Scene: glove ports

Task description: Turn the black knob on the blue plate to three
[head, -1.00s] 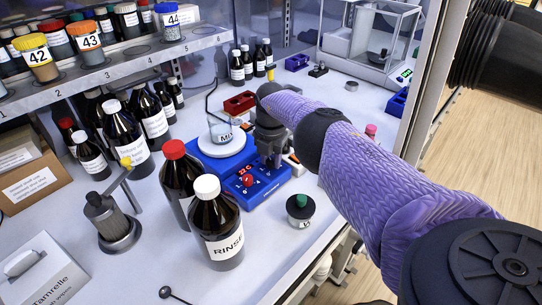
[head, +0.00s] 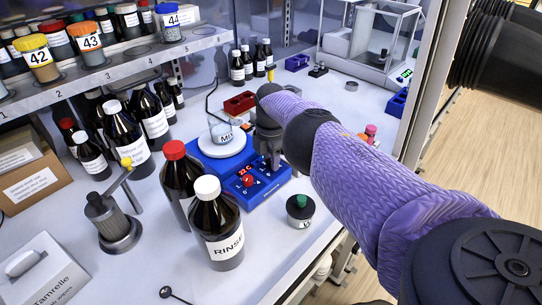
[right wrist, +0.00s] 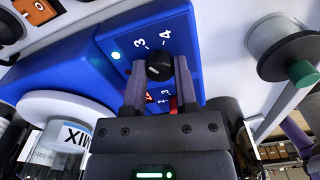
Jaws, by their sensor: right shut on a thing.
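The blue plate (right wrist: 115,38) is the sloped front panel of a blue stirrer unit, which also shows in the head view (head: 262,190). The black knob (right wrist: 158,66) sits on this panel, with white numerals around it; a 3 and a 4 show above it in the right wrist view. A pale mark shows on the knob's left part; I cannot tell exactly which numeral it points to. My right gripper (right wrist: 160,68) is shut on the knob, one finger on each side. In the head view my right gripper (head: 271,158) mostly hides it. My left gripper is out of view.
A red knob (head: 248,181) and a red display are on the same panel. A MIX beaker (head: 221,133) stands on the white plate. The RINSE bottle (head: 216,225) and a red-capped bottle (head: 181,180) stand close in front. A green-topped jar (head: 300,208) is at right.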

